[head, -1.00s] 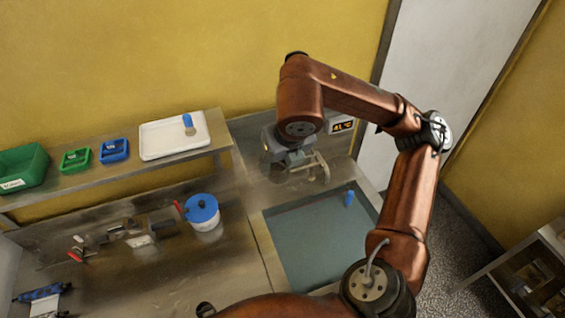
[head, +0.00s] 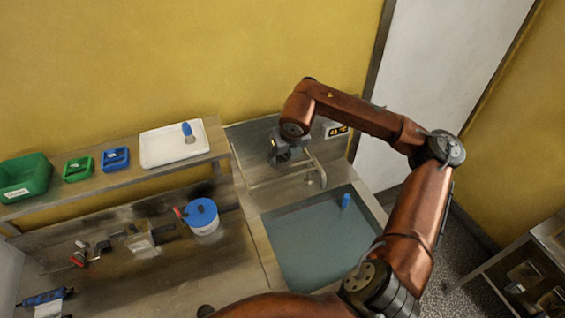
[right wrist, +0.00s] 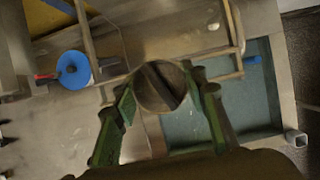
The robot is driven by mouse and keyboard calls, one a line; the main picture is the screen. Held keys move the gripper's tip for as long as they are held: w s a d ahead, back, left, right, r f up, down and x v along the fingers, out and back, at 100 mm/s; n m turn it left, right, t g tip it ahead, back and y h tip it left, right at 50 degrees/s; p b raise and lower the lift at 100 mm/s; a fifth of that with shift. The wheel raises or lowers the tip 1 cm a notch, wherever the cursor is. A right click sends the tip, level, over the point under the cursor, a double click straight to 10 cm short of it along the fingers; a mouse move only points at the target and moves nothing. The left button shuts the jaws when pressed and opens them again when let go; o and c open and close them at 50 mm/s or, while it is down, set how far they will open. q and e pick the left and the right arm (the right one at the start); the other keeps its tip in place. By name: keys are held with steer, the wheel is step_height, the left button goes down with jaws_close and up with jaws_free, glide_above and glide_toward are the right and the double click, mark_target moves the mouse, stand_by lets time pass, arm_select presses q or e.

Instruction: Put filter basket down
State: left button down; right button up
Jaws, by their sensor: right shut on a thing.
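The filter basket (right wrist: 158,87) is a round grey metal cup with a dark bar across it, seen from above in the right wrist view. My right gripper (right wrist: 160,98) is shut on it, with green fingers on either side. In the head view my right gripper (head: 284,158) hangs behind the sink's back left corner, left of the tap. The basket is too small and covered there to make out. I cannot tell whether the basket touches the surface below. My left gripper is not in view.
The tap (head: 318,172) stands close to the right of my gripper. The sink (head: 315,245) holds water and a blue-topped thing (head: 346,201). A white tub with a blue lid (head: 202,212) stands on the counter at left. A shelf holds a white tray (head: 160,148) and bins.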

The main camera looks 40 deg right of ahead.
mark_target(282, 164)
step_height(282, 164, down, 3)
steer(key=shift+w+d+f+p, duration=0.1)
steer(key=shift+w+d+p, duration=0.05)
steer(key=shift+p, duration=0.65)
steer(key=shift+f, duration=0.2)
steer(key=shift+f+b, duration=0.15)
steer(key=shift+b, duration=0.15)
steer(key=o, duration=1.3)
